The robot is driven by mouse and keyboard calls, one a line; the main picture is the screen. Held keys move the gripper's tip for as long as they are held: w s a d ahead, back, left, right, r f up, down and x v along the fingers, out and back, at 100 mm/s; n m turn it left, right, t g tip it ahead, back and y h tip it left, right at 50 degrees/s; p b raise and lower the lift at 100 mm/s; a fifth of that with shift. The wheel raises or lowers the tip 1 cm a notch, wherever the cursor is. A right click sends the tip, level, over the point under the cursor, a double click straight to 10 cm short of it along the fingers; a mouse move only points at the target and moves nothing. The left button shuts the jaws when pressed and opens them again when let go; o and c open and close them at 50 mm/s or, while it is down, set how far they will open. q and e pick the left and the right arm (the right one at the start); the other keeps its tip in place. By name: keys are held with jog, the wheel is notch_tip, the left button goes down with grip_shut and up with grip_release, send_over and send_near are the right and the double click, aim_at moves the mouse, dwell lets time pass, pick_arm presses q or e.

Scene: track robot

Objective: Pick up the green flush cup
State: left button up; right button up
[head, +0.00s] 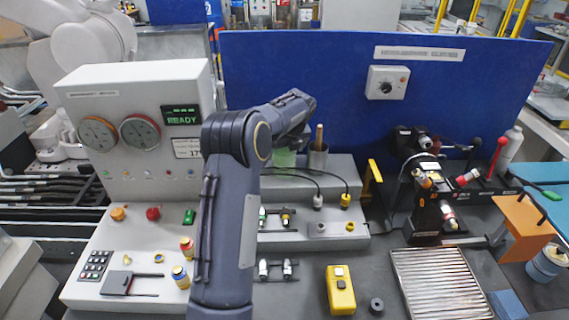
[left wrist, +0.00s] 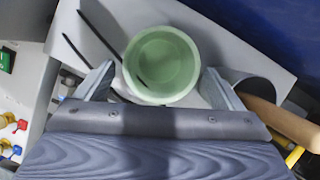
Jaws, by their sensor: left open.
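The green flush cup (head: 284,158) stands on the grey raised shelf in front of the blue panel, partly hidden by my left arm in the head view. In the left wrist view the cup (left wrist: 162,62) is seen from above, open and round, with a dark line across its inside. My left gripper (left wrist: 160,78) is open, with one finger on each side of the cup's near part. I cannot tell whether either finger touches it. In the head view the left gripper (head: 290,145) is just above the cup. My right gripper is not in view.
A grey holder (head: 318,160) with a wooden handle stands close to the cup's right; the handle (left wrist: 285,124) also shows in the left wrist view. The blue panel (head: 340,75) rises behind. Black cables cross the shelf (head: 345,168). A yellow device (head: 340,292) lies in front.

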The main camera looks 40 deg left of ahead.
aim_at(284, 155)
pick_arm(q)
jog(key=b+x, duration=0.1)
jog(key=x, duration=0.3)
jog(key=shift+d+f+b, duration=0.1)
jog(key=shift+b, duration=0.3)
jog(key=shift+c, duration=0.2)
jog(key=c, duration=1)
jog(key=shift+o, duration=0.2)
